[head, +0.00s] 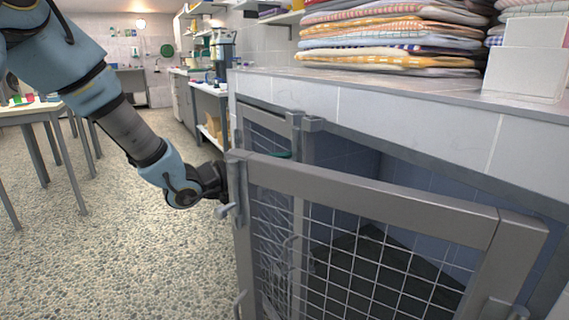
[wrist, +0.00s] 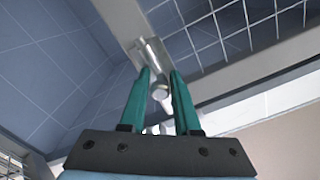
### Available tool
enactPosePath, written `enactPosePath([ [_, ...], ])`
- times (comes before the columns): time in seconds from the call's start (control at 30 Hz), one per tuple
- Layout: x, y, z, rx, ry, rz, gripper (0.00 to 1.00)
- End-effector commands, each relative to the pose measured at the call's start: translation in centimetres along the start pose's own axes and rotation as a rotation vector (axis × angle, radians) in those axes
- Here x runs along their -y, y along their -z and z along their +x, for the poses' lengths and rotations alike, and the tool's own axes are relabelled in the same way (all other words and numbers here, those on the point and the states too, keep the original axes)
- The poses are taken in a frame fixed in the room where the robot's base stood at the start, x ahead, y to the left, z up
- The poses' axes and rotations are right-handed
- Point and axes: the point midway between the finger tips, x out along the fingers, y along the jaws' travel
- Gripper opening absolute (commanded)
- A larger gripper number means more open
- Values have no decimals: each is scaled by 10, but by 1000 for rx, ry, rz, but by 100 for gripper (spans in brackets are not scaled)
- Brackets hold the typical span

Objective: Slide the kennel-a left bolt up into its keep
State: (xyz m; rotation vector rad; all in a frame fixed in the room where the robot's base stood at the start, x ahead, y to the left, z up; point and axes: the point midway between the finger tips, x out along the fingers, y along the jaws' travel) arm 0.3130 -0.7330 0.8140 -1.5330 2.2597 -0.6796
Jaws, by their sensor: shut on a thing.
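A grey kennel door (head: 375,188) with wire mesh fills the near right of the head view. Its left edge stands away from the cabinet opening. A metal bolt (head: 241,190) is on its upper left corner, with a small handle (head: 226,210) below. My gripper (head: 214,181) reaches this corner from the left; its fingertips are hidden there. In the wrist view, my gripper's two teal fingers (wrist: 161,72) are shut on the bolt's round knob (wrist: 160,92), one on each side. The bolt's barrel (wrist: 150,55) lies along the grey door frame. Its keep cannot be made out.
A tiled counter (head: 400,110) runs above the kennels and carries folded towels (head: 390,40) and a white box (head: 525,60). Another mesh door (head: 268,125) is behind. A table (head: 35,112) stands at the left. The speckled floor (head: 130,250) is clear at left front.

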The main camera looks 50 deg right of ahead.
Motion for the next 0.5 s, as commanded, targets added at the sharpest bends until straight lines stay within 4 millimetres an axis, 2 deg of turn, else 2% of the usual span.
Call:
enactPosePath([
  [0.2, 22, 30, 0, -3, 5, 9, 0],
  [0.47, 22, 30, 0, -6, 7, 9, 0],
  [0.5, 22, 30, 0, -7, 7, 9, 33],
])
